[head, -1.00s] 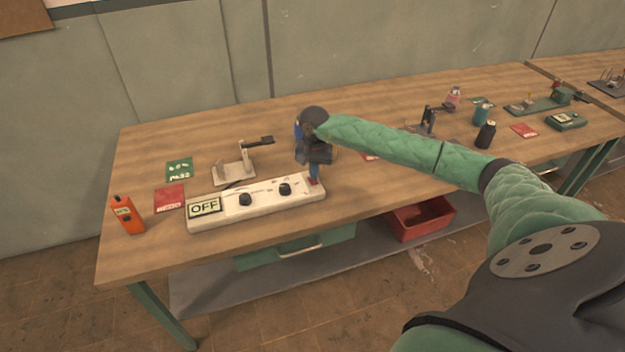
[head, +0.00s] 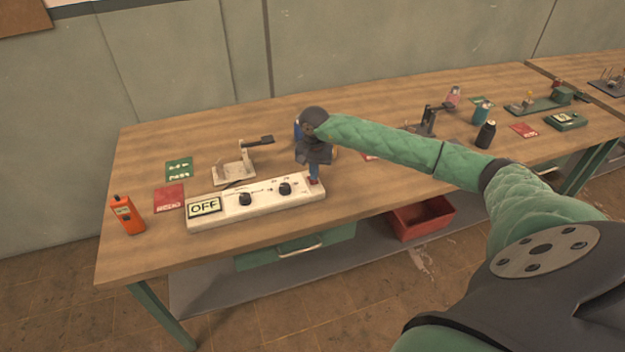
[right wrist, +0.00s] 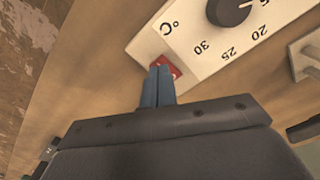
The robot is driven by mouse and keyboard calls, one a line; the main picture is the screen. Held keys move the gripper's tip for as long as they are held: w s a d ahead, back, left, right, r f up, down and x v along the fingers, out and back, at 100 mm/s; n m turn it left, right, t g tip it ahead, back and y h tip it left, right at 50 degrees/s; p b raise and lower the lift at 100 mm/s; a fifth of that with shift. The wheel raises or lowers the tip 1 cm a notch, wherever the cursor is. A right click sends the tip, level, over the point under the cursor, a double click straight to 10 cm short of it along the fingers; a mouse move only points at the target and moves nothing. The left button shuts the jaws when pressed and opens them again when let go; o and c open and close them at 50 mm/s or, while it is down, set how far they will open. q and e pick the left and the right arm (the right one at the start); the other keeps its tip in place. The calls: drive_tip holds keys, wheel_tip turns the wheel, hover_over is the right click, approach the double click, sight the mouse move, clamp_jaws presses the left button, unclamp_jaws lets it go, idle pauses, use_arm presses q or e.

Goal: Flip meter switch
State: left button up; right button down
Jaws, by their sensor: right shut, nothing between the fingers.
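The meter is a long white box (head: 262,203) on the wooden table, with an "OFF" display (head: 204,207) at its left end and two black knobs. Its red switch (right wrist: 175,66) is at the right end, beside the "°C" mark in the right wrist view. My right gripper (head: 314,180) points down at that end, its blue fingers shut and empty. In the right wrist view the fingertips (right wrist: 158,72) are at the red switch and cover part of it; I cannot tell if they press it. My left gripper is not in view.
Red and green cards lie at the left. A black can (head: 486,135) and other items stand farther right.

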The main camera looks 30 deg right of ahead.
sight(314, 182)
drive_tip(key=shift+f+b, duration=0.8)
drive_tip(key=shift+f, duration=0.05)
idle(0.6)
drive_tip(key=shift+r, duration=0.1)
drive_tip(key=shift+r+p, duration=0.3)
drive_tip(key=shift+r, duration=3.1)
drive_tip(key=shift+a, duration=0.1)
